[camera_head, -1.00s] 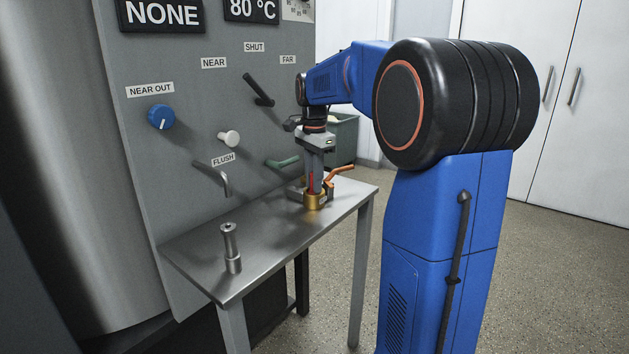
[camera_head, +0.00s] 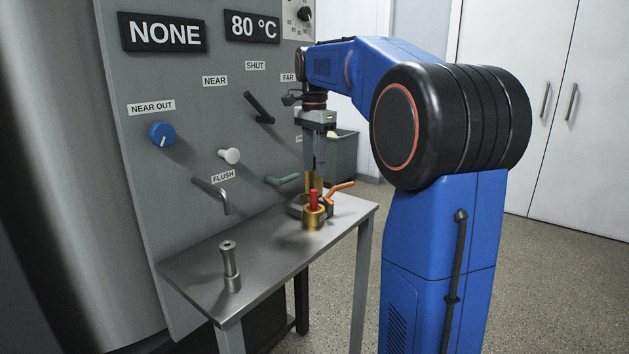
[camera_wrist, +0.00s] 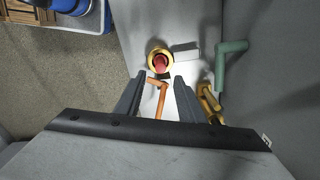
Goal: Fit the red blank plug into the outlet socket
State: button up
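The red plug (camera_head: 314,199) stands upright in the brass outlet socket (camera_head: 315,219) at the far end of the steel table. In the wrist view the red plug (camera_wrist: 161,64) shows inside the ring of the brass socket (camera_wrist: 152,64). How deep it sits I cannot tell. My gripper (camera_head: 315,172) is above the plug, pointing down and clear of it. In the wrist view my gripper (camera_wrist: 160,77) has its two fingers wide apart with nothing held, and the plug lies beyond the fingertips.
An orange-handled lever (camera_head: 341,187) is right beside the socket. A green handle (camera_head: 283,181) and a bent flush pipe (camera_head: 217,195) jut from the grey panel. A steel cylinder (camera_head: 230,266) stands on the table's near part. The table (camera_head: 262,246) between is clear.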

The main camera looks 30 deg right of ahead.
jog(key=s+a+f+n+t, duration=0.1)
jog(key=s+a+f+n, duration=0.3)
jog(key=s, duration=0.3)
jog(key=s+a+f+n+t, duration=0.1)
jog(key=s+a+f+n, duration=0.1)
jog(key=s+a+n, duration=0.5)
jog(key=s+a+f+n+t, duration=0.1)
jog(key=s+a+f+n, duration=0.1)
jog(key=s+f, duration=0.6)
jog(key=s+a+f+n+t, duration=0.1)
jog(key=s+a+f+n, duration=0.2)
jog(key=s+f, duration=0.5)
jog(key=shift+n+t, duration=0.4)
jog(key=shift+n, duration=0.4)
jog(key=shift+s, duration=0.1)
jog(key=shift+c, duration=0.4)
